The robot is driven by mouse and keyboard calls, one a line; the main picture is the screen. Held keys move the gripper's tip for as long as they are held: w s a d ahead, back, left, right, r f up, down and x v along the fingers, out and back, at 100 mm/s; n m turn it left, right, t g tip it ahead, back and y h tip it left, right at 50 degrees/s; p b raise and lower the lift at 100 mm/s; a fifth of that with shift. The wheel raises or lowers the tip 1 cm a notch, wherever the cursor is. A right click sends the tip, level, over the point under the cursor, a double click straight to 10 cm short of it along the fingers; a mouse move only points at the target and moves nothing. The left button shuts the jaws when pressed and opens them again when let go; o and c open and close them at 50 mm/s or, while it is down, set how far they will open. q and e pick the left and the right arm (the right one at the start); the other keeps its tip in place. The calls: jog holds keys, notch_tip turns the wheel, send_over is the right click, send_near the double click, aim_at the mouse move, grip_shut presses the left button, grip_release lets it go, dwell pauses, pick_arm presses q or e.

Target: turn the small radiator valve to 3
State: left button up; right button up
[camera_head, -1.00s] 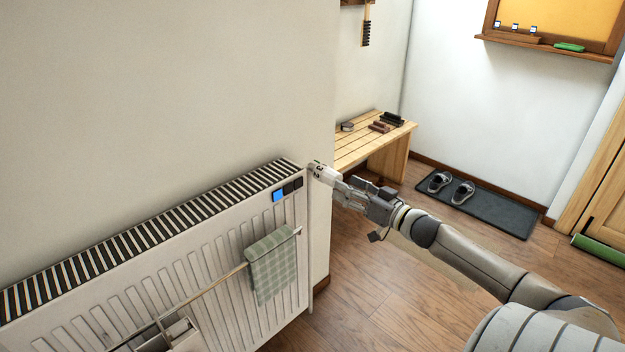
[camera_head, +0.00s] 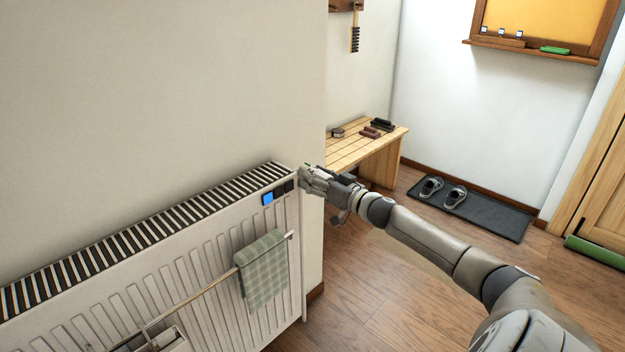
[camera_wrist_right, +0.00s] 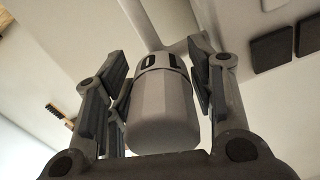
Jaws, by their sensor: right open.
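The radiator valve (camera_wrist_right: 162,105) is a pale grey, rounded knob with dark marks in a band near its far end. In the right wrist view it lies between the open fingers of my right gripper (camera_wrist_right: 150,85). The right finger is close beside the knob; whether it touches I cannot tell. The number set on the valve is not readable. In the head view my right gripper (camera_head: 312,180) is at the radiator's right end and hides most of the valve. The white radiator (camera_head: 215,255) stands along the wall. My left gripper is not in view.
A checked towel (camera_head: 263,272) hangs on a rail across the radiator front, near small blue and dark squares (camera_head: 268,198). A wooden bench (camera_head: 360,145) with brushes stands behind. A dark mat (camera_head: 470,207) with shoes lies on the floor. Open floor lies right of the radiator.

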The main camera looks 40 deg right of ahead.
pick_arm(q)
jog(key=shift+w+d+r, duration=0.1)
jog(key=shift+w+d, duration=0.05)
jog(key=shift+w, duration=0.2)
pick_arm(e)
jog(key=shift+w, duration=0.35)
